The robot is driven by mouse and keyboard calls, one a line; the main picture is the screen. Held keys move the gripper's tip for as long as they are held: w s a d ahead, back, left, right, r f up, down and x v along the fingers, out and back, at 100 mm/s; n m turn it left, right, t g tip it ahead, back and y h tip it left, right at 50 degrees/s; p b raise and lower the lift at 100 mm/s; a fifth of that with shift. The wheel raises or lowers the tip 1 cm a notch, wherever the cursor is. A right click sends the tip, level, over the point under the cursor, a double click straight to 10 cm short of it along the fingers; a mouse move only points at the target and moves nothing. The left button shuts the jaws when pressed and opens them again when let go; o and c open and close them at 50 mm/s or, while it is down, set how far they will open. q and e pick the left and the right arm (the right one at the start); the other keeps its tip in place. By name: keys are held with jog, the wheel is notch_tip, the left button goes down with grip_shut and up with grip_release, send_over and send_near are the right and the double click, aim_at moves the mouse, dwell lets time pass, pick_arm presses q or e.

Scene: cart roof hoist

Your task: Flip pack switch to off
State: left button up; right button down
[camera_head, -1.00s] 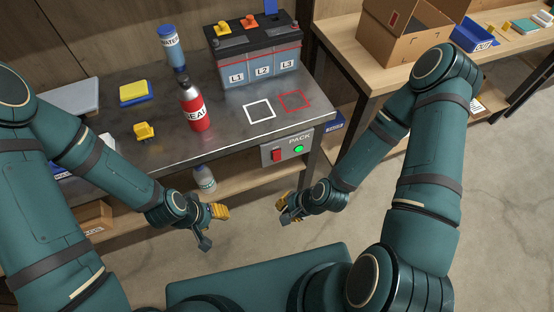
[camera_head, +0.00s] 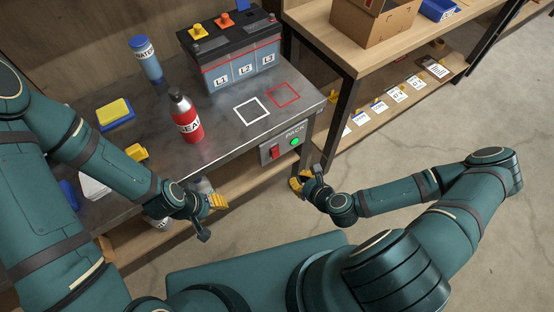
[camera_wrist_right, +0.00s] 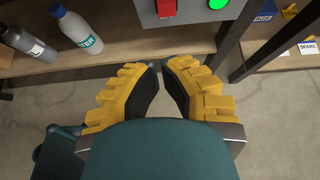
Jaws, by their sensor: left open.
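The pack switch (camera_head: 275,152) is a red rocker on a grey panel at the table's front edge, left of a lit green lamp (camera_head: 295,141) and under the label PACK. I cannot tell which way the rocker is tipped. In the right wrist view the switch (camera_wrist_right: 165,8) and the lamp (camera_wrist_right: 217,3) show at the top edge, cut off. My right gripper (camera_head: 299,180) is below the panel and apart from it. Its yellow-backed fingers (camera_wrist_right: 160,68) have a narrow empty gap between them. My left gripper (camera_head: 212,218) is open and empty, in front of the table.
The table (camera_head: 225,146) carries a battery (camera_head: 240,65), a red bottle (camera_head: 187,120) and a blue water bottle (camera_head: 146,60). A table leg (camera_wrist_right: 235,38) is right of the panel. Another bench (camera_head: 315,32) stands at the right.

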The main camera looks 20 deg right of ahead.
jog(key=shift+d, duration=0.15)
jog(key=b, duration=0.3)
send_near(276, 152)
jog(key=w+a+f, duration=0.3)
jog(key=w+f, duration=0.2)
jog(key=f, duration=0.2)
dwell(0.4)
jog(key=shift+w+a+f, duration=0.1)
jog(key=shift+w+f, duration=0.1)
jog(key=shift+w, duration=0.15)
jog(key=shift+r, duration=0.1)
